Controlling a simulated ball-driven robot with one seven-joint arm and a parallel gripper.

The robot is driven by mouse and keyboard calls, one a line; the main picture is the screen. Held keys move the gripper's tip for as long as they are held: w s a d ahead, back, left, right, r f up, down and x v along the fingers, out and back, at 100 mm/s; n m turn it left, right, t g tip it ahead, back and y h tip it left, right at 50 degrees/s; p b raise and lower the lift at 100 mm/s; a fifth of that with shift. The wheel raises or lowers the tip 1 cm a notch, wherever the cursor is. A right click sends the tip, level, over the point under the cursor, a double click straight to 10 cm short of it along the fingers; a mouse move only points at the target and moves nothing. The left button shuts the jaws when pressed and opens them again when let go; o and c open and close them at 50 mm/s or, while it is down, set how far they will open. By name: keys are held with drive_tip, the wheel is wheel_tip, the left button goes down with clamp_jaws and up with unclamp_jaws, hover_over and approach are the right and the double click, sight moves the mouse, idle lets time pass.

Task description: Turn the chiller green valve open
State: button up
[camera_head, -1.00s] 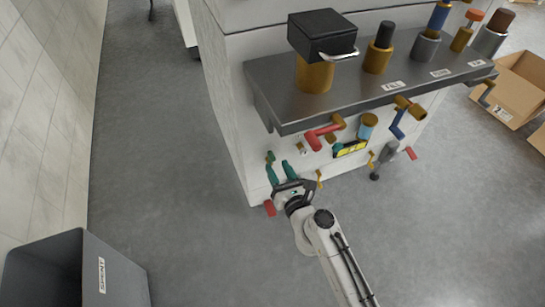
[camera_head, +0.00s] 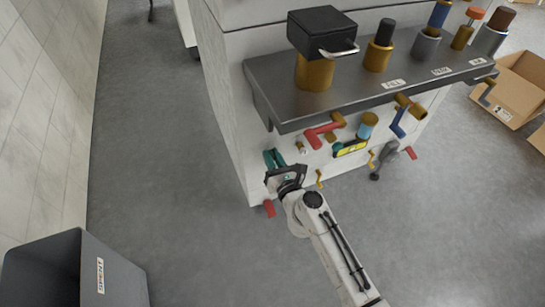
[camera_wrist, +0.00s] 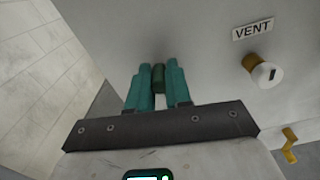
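The chiller green valve is a small dark green handle (camera_wrist: 158,78) on the pale cabinet wall. In the wrist view it stands between the two teal fingers of my gripper (camera_wrist: 158,88), with a finger close against each side. The fingers look closed in on it; the valve's stem and base are hidden behind them. In the head view my gripper (camera_head: 274,159) is at the lower left of the cabinet front, and its fingers cover the valve there.
A red handle (camera_head: 269,208) is just below my gripper. A red lever (camera_head: 322,133), a blue lever (camera_head: 398,122) and a grey shelf (camera_head: 350,95) are above right. A dark bin (camera_head: 75,265) stands lower left; floor between is clear.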

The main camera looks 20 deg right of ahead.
clamp_jaws()
drive_tip(key=shift+a+n, duration=0.2)
drive_tip(key=shift+n, duration=0.2)
drive_tip(key=a+n, duration=0.1)
drive_tip(key=n, duration=0.2)
drive_tip(key=shift+a+f, duration=0.2)
drive_tip(key=shift+a, duration=0.15)
drive_tip(key=n, duration=0.2)
drive_tip(key=a+f+n, duration=0.1)
drive_tip(key=a+n, duration=0.1)
drive_tip(key=n, duration=0.1)
drive_tip(key=shift+f+n, duration=0.25)
drive_tip(key=shift+n, duration=0.05)
drive_tip(key=f+n, duration=0.1)
drive_tip(key=n, duration=0.1)
drive_tip(key=a+f+n, duration=0.1)
drive_tip(key=n, duration=0.1)
drive_tip(key=shift+a+b, duration=0.1)
drive_tip(key=shift+b, duration=0.25)
drive_tip(key=shift+a+f+n, duration=0.1)
drive_tip(key=shift+f+n, duration=0.35)
drive_tip(key=shift+n, duration=0.75)
drive_tip(key=shift+f+n, duration=0.45)
drive_tip(key=shift+n, duration=0.75)
